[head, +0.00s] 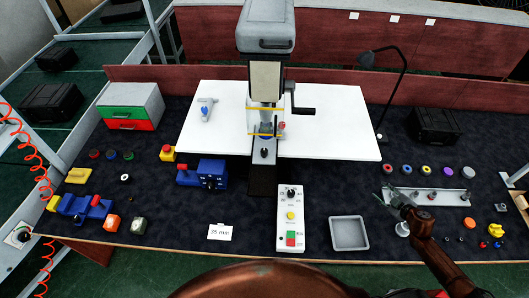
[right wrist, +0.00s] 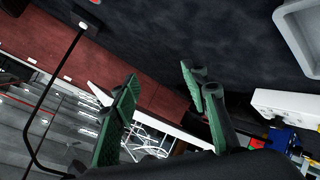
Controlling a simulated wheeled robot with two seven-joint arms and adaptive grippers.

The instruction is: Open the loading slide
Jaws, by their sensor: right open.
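The grey bench machine (head: 265,80) stands at the back middle on a white board (head: 335,130), with a crank handle on its right. At its foot is what looks like the loading slide (head: 264,146), a small carriage with a dark knob, above a dark strip (head: 262,180) running toward the front. I cannot tell how far it is drawn out. My right gripper (head: 392,198) is open and empty over the right of the table, well right of the slide. Its green finger pads show apart in the right wrist view (right wrist: 165,100). My left gripper is not in view.
A control box (head: 291,219) with buttons stands in front of the machine, a grey tray (head: 349,233) right of it. A metal rail (head: 440,197) with small parts lies by my right gripper. A black lamp (head: 402,75) stands behind. Blue tools lie left.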

